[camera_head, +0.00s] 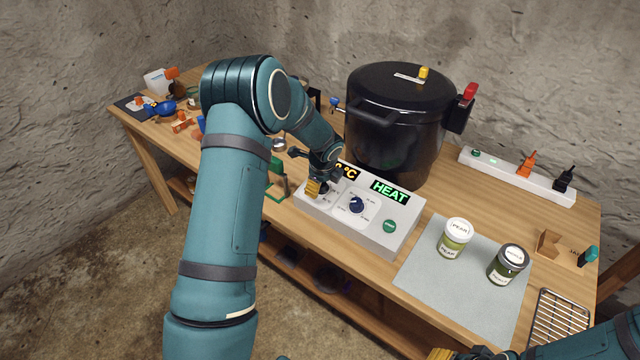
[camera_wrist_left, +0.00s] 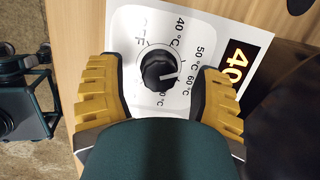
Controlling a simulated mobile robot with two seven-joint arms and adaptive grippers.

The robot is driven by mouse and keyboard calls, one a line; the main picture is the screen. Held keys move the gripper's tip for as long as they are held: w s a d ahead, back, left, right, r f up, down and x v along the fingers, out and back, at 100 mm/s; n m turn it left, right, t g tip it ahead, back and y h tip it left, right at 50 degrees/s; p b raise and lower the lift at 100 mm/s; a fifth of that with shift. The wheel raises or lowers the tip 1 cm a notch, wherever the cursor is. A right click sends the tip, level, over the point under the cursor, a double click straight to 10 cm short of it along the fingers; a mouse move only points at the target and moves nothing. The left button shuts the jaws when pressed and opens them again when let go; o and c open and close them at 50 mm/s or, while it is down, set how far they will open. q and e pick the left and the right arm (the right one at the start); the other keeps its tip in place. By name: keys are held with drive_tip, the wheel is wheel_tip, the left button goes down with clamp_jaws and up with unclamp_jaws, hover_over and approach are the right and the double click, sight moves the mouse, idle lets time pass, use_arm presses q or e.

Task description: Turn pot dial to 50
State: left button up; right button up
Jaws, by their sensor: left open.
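The pot's control box (camera_head: 375,238) stands in front of the large black pot (camera_head: 387,140). In the left wrist view, the black temperature dial (camera_wrist_left: 158,70) has a white pointer line aimed to the right, with OFF, 40, 50 and 60 °C marks around it. The exact mark it meets is hard to tell. A display (camera_wrist_left: 236,66) partly shows 40. My left gripper (camera_wrist_left: 158,92) is open, its yellow fingers on either side of the dial, apart from it. In the head view my left gripper (camera_head: 314,188) hides this dial. My right gripper (camera_head: 441,353) is barely in view at the bottom.
A second dial (camera_head: 357,204), a green button (camera_head: 389,226) and a HEAT display (camera_head: 390,191) are on the box. Two jars, one white-lidded (camera_head: 455,238) and one dark-lidded (camera_head: 507,263), stand on a grey mat (camera_head: 452,291). A power strip (camera_head: 511,174) lies behind.

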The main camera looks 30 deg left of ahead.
use_arm(q)
drive_tip(key=v, duration=1)
drive_tip(key=shift+s+r, duration=0.15)
drive_tip(key=shift+r, duration=0.25)
drive_tip(key=shift+f, duration=0.1)
